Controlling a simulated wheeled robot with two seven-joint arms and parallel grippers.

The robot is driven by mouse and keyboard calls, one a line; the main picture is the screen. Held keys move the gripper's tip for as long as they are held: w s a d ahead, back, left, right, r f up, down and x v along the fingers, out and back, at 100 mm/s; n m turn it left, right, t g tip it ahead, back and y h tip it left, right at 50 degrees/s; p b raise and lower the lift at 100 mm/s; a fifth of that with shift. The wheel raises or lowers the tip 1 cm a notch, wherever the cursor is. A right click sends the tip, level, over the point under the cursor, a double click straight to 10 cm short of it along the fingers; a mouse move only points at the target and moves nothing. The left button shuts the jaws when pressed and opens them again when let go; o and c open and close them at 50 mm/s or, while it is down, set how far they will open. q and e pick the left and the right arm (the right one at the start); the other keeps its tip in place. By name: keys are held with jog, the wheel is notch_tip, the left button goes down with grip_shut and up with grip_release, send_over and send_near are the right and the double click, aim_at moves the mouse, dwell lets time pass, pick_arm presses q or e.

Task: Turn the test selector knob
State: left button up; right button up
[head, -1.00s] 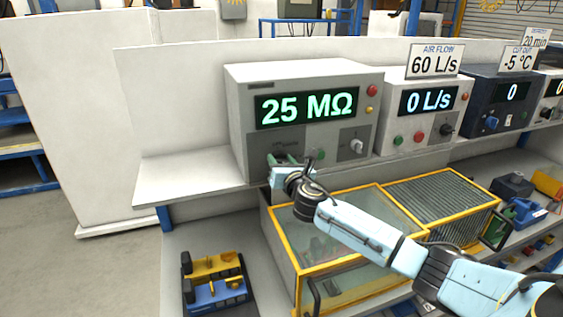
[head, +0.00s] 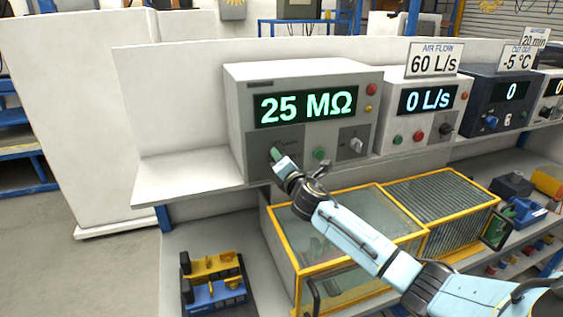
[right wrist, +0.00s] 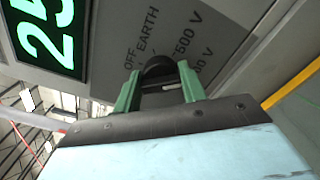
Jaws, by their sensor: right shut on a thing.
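The test box (head: 240,128) is a grey case on the shelf, with a green display (head: 306,106) reading "25 MΩ". Its selector knob (right wrist: 157,68) is black and round and shows in the right wrist view, with "OFF", "EARTH" and "500 V" printed around it. My right gripper (right wrist: 160,85) has its green fingers on either side of the knob, shut on it. In the head view the right gripper (head: 277,157) reaches the lower left of the box's front and hides the knob. My left gripper is out of view.
A white box (head: 426,118) reading "0 L/s" and a dark box (head: 495,108) stand to the right. A yellow-framed glass case (head: 340,235) lies below my right arm. A blue and yellow fixture (head: 213,283) sits at lower left. The shelf's left end (head: 180,178) is bare.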

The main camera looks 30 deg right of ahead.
jog(key=shift+m, duration=0.6)
jog(key=o, duration=1)
jog(key=shift+s, duration=0.15)
jog(key=b+v, duration=0.1)
jog(key=v, duration=1.2)
jog(key=shift+s+f, duration=0.1)
